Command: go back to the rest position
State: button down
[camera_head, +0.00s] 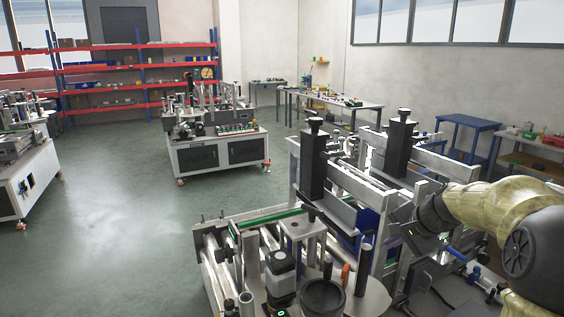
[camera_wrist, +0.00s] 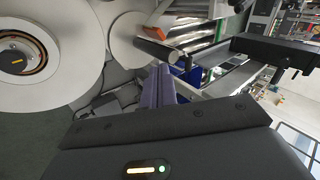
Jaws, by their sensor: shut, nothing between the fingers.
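My gripper (camera_wrist: 165,78) shows at the lower middle of the wrist view, with its dark housing and a lit status strip across the bottom. Its narrow bluish fingers are together with nothing seen between them. In the head view my arm reaches in from the right, over the near labelling machine (camera_head: 338,185); the fingertips are hard to make out there. In the wrist view a large white label reel (camera_wrist: 88,75) is at the upper left of the fingers. A smaller white disc (camera_wrist: 125,40) and a dark roller lie just beyond them.
Machine posts and black clamps stand close to my arm. Another labelling machine (camera_head: 220,150) stands mid-floor, and one is at the left edge. Red shelves (camera_head: 105,88) and a long worktable (camera_head: 335,103) are at the back. The green floor (camera_head: 125,200) at left centre is clear.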

jog(key=s+a+f+n+g+h, duration=0.1)
jog(key=s+a+f+n, duration=0.4)
jog(key=s, duration=0.5)
jog(key=s+a+f+n+g+h, duration=0.2)
jog(key=s+a+f+n, duration=0.4)
jog(key=s+a+f, duration=0.3)
jog(key=shift+s+f+n+g, duration=0.3)
jog(key=shift+s+g, duration=0.2)
jog(key=shift+s, duration=0.75)
